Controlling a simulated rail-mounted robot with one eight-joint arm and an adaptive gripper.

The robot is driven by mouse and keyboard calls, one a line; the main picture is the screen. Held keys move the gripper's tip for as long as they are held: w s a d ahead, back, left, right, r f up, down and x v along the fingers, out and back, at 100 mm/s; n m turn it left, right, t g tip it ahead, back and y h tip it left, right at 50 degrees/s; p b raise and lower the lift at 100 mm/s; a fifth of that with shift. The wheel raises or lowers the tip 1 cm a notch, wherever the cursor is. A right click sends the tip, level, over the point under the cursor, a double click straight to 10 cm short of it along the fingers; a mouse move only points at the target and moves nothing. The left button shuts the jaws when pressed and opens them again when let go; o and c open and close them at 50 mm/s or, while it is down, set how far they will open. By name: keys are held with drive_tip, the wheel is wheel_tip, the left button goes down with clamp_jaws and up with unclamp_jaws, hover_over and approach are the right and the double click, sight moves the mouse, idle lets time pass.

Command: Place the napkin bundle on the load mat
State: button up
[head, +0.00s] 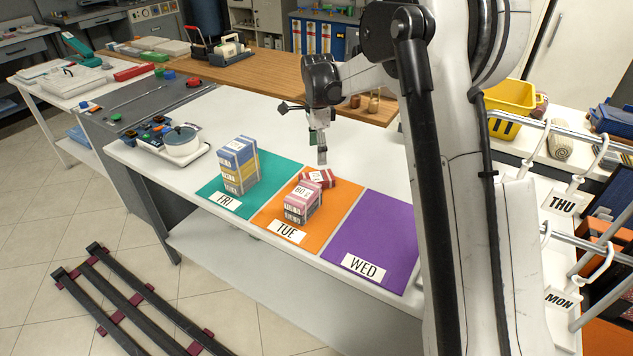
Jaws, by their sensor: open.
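My gripper (321,158) points down over the back of the orange TUE mat (330,225), open, with its fingertips just above a red bundle with a white label (322,177). Any gap between them is hard to judge. A pink and grey banded bundle (302,205) stands in front of the red one on the same mat. A blue and yellow banded stack (238,165) stands on the teal FRI mat (275,172). The purple WED mat (375,235) is bare where it shows. I cannot tell which bundle is the napkin bundle or which mat is the load mat.
A white pot (182,141) on a small appliance stands at the table's left end. My arm covers the right end of the white table (260,125). Hanging tags THU (562,203) and MON (558,301) are on the right-hand rack. A yellow basket (511,100) stands behind.

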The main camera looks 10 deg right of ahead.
hover_over(317, 177)
drive_tip(key=f, duration=0.3)
drive_tip(key=w+f, duration=0.1)
drive_tip(key=shift+d+f, duration=0.2)
drive_tip(key=shift+f, duration=0.2)
drive_tip(key=shift+s+a+f+b, duration=0.1)
drive_tip(key=shift+s+f, duration=0.05)
drive_tip(key=shift+f, duration=0.75)
drive_tip(key=shift+s+a+f+b, duration=0.1)
drive_tip(key=shift+f, duration=0.85)
drive_tip(key=shift+s+a+f+b, duration=0.1)
drive_tip(key=shift+s+f, duration=0.05)
drive_tip(key=shift+f, duration=0.75)
drive_tip(key=shift+c, duration=0.2)
drive_tip(key=shift+r, duration=0.15)
drive_tip(key=c, duration=1.3)
